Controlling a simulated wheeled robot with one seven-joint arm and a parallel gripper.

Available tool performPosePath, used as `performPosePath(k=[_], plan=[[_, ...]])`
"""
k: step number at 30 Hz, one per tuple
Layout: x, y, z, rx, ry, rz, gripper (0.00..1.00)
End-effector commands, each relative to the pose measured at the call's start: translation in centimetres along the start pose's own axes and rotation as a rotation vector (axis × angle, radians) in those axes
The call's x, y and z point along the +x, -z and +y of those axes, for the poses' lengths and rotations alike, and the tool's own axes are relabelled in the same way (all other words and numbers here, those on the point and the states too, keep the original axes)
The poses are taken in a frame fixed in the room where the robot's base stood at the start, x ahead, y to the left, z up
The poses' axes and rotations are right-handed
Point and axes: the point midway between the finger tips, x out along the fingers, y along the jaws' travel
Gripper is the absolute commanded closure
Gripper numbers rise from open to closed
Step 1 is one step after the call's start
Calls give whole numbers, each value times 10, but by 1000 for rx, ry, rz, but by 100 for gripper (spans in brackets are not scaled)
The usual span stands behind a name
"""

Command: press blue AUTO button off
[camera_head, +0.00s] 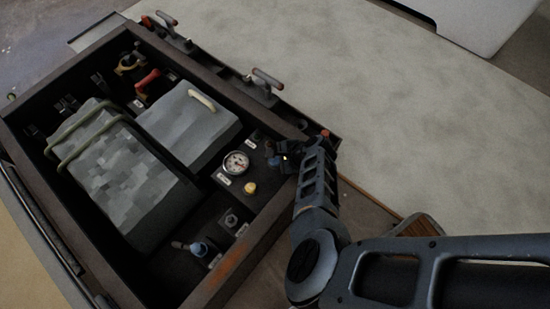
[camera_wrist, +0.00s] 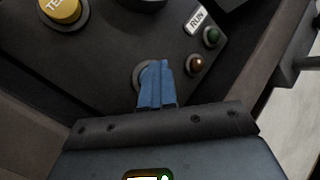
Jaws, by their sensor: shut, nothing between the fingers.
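In the wrist view, my gripper (camera_wrist: 157,85) is shut, with its two blue fingers together and nothing between them. The fingertips are over a round button collar (camera_wrist: 138,76) on the dark panel. They hide most of what is inside the collar, so I cannot tell whether they touch it or whether the button is pressed. No AUTO label is readable.
A yellow button (camera_wrist: 62,9) marked TE… is at upper left in the wrist view. A RUN label (camera_wrist: 197,19), green lamp (camera_wrist: 212,37) and reddish lamp (camera_wrist: 196,64) are right of the fingers. A gauge (camera_head: 236,163) and dark box walls (camera_head: 240,257) show in the head view.

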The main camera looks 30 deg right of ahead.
Motion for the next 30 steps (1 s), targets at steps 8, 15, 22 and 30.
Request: performPosePath(k=[8,15,22,30], plan=[[-3,2,5,-1,-11,5,100],[-4,3,6,2,-12,6,100],[-14,-2,0,1,-11,6,100],[-34,-15,-13,0,-7,3,100]])
